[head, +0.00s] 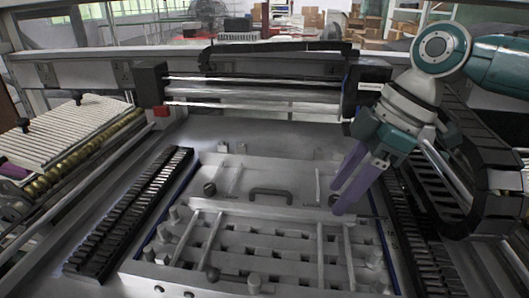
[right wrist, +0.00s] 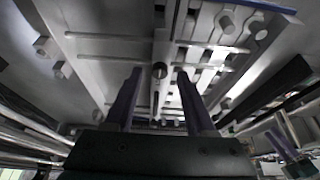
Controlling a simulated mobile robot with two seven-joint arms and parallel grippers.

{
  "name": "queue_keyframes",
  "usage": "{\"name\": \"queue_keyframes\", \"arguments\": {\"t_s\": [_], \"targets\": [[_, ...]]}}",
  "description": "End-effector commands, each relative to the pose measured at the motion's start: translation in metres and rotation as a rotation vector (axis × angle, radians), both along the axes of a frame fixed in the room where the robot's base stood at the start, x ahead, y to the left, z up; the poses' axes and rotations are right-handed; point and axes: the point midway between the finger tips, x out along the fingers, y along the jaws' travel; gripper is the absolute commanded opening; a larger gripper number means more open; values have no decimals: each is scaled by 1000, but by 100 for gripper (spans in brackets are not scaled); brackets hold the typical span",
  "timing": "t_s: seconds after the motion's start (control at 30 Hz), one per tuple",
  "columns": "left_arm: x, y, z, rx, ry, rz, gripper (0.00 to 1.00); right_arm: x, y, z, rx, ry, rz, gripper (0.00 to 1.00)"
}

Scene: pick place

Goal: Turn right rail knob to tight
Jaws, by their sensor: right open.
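My right gripper (head: 338,198) comes in from the upper right in the head view. Its two purple fingers are apart and reach down over the right part of the grey fixture plate (head: 285,176). In the right wrist view, the open gripper (right wrist: 158,74) has a small dark round knob (right wrist: 159,70) in line between its fingertips, with no visible contact. It appears to be the right rail knob; in the head view the fingers seem to hide it. A similar dark knob (head: 210,189) stands at the left of the plate.
A dark handle (head: 270,194) lies mid-plate, left of the gripper. Bars and several metal posts (head: 254,281) stand in front. Black toothed strips (head: 135,210) flank the plate, and a black cable chain (head: 430,185) runs close at the right. A gantry beam (head: 255,97) crosses behind.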

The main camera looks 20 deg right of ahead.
Motion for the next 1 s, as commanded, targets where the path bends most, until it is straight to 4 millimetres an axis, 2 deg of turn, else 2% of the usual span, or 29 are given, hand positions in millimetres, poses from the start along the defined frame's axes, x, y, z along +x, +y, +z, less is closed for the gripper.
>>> {"name": "queue_keyframes", "arguments": {"t_s": [0.3,0.8,1.0], "targets": [[0,-1,0,-2,1,1,50,1,2,-4,0,0,1,55],[0,-3,-1,-11,2,6,50,1,2,-4,0,0,0,0],[-1,-3,-1,-11,3,6,50,1,2,-4,0,0,0,0]]}}
